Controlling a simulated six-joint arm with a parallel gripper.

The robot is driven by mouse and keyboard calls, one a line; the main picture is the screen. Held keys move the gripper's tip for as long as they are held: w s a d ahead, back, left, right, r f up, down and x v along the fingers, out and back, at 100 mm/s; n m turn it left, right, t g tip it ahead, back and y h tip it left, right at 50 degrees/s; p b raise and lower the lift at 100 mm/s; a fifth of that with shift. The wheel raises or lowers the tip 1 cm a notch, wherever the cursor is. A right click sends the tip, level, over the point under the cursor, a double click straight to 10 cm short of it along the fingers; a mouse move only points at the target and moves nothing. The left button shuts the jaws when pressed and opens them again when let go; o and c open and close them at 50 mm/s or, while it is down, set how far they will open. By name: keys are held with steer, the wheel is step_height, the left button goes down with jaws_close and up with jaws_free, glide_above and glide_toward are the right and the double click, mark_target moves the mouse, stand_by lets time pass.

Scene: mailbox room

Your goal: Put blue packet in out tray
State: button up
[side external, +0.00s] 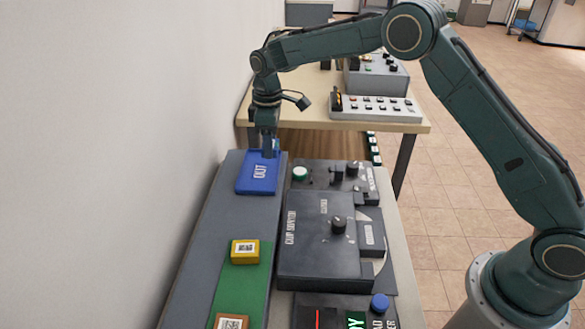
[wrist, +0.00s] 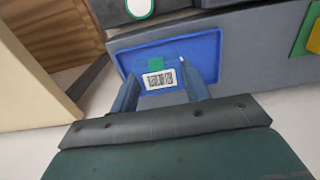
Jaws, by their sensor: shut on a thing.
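The blue out tray (side external: 245,186), marked OUT in white, lies at the far end of the grey counter beside the wall. It also shows in the wrist view (wrist: 207,48). My gripper (side external: 268,150) points down over the tray's far end. In the wrist view, its two fingers (wrist: 160,88) are closed on the blue packet (wrist: 158,79), which has a white barcode label and a green patch. The packet appears over the tray. I cannot tell whether it touches the tray. In the side view the packet is hard to tell from the blue tray.
A yellow packet (side external: 244,251) and a brown packet (side external: 231,322) lie on a green strip (side external: 236,283) nearer the camera. A dark control box (side external: 315,235) with knobs stands right of the tray. A wooden table (side external: 300,80) with panels stands behind. The white wall is close on the left.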

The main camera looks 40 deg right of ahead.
mark_target(260, 171)
steer(key=a, duration=0.1)
steer(key=w+a+r, duration=0.1)
steer(key=a, duration=0.1)
steer(key=shift+w, duration=0.1)
steer(key=shift+d, duration=0.1)
steer(key=shift+f, duration=2.05)
steer(key=shift+f, duration=1.2)
stand_by(0.3)
steer(key=o, duration=1.4)
steer(key=shift+r, duration=0.2)
